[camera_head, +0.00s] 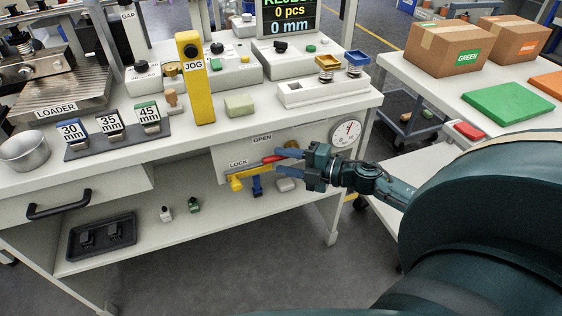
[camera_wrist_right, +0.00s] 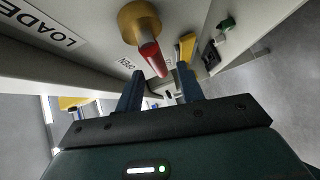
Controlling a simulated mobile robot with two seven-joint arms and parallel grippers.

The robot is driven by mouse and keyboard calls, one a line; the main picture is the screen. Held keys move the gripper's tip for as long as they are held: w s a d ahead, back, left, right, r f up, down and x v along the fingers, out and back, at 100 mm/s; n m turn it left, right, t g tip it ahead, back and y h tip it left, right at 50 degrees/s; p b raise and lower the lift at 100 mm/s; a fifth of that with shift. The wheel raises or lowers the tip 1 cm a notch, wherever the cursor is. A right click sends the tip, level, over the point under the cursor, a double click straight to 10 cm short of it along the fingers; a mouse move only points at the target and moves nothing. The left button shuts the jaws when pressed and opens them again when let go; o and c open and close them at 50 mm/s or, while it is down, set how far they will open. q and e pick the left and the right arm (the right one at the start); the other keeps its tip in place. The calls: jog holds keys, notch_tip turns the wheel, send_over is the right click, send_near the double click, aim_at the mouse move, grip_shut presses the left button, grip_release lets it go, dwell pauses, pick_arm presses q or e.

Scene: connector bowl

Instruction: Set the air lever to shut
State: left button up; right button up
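The air lever has a red grip (camera_head: 271,159) and a yellow hub (camera_head: 236,184), on the white panel below the bench top. It points up and right from the hub, between the labels LOCK (camera_head: 238,163) and OPEN (camera_head: 262,138). In the right wrist view the red grip (camera_wrist_right: 151,58) reaches from the yellow hub (camera_wrist_right: 140,20) towards the gap between my fingertips. My right gripper (camera_head: 275,162) is open, its fingers on either side of the grip's end; contact cannot be told. It also shows in the wrist view (camera_wrist_right: 160,70). My left gripper is out of view.
A round gauge (camera_head: 345,133) sits right of the lever. A blue fitting (camera_head: 257,186) is close below it. The lower shelf holds a dark tray (camera_head: 101,237) and small parts. A drawer handle (camera_head: 58,205) juts out at left.

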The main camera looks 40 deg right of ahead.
jog(key=shift+x, duration=0.75)
jog(key=shift+c, duration=0.2)
grip_shut()
